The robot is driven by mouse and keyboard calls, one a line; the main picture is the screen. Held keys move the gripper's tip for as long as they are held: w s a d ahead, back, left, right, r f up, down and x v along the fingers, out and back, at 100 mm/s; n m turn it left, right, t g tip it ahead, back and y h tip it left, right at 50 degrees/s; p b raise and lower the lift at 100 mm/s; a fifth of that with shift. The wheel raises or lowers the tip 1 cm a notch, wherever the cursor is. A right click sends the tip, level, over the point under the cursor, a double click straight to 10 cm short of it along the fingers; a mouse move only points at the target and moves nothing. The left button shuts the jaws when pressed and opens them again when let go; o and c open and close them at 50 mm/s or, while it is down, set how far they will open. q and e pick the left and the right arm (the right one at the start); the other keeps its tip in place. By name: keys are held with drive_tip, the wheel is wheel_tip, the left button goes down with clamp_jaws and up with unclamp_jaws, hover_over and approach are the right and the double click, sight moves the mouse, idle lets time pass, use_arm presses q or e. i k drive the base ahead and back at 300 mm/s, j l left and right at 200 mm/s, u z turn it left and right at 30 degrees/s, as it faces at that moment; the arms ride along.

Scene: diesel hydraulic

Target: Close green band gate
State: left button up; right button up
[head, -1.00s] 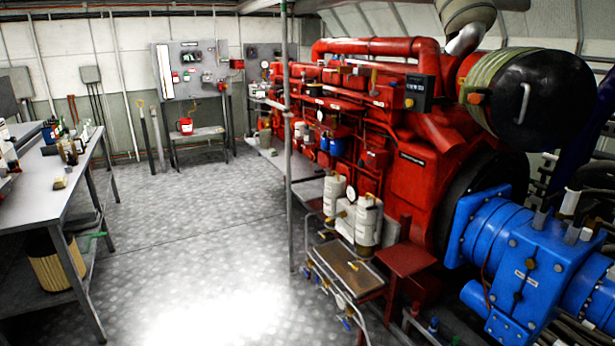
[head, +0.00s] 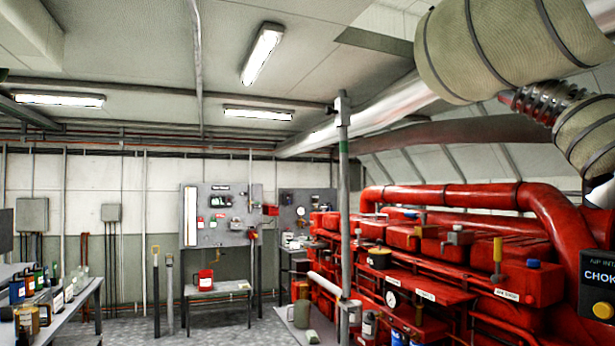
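A narrow green band (head: 343,147) shows near the top of an upright grey pipe (head: 345,220) in the middle of the head view. A small block-like fitting (head: 343,104) sits on the pipe above the band. I cannot tell whether this fitting is a gate valve, or whether it is open or shut. No handwheel or lever can be made out at the band. Neither of my grippers is in view.
The red engine (head: 450,270) fills the right side, behind and beside the pipe. A workbench (head: 75,305) with bottles is at the lower left. A tool board (head: 220,215) stands at the back wall. Little floor (head: 130,330) shows.

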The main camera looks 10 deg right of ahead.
sight(343, 129)
drive_tip(key=i+j+z, duration=1.35)
drive_tip(key=j+z, duration=0.15)
drive_tip(key=j, duration=0.35)
drive_tip(key=i+j+z, duration=0.1)
drive_tip(key=j+z, duration=0.25)
drive_tip(key=j, duration=0.45)
drive_tip(key=j+z, duration=0.4)
drive_tip(key=j, duration=0.45)
drive_tip(key=k, duration=0.05)
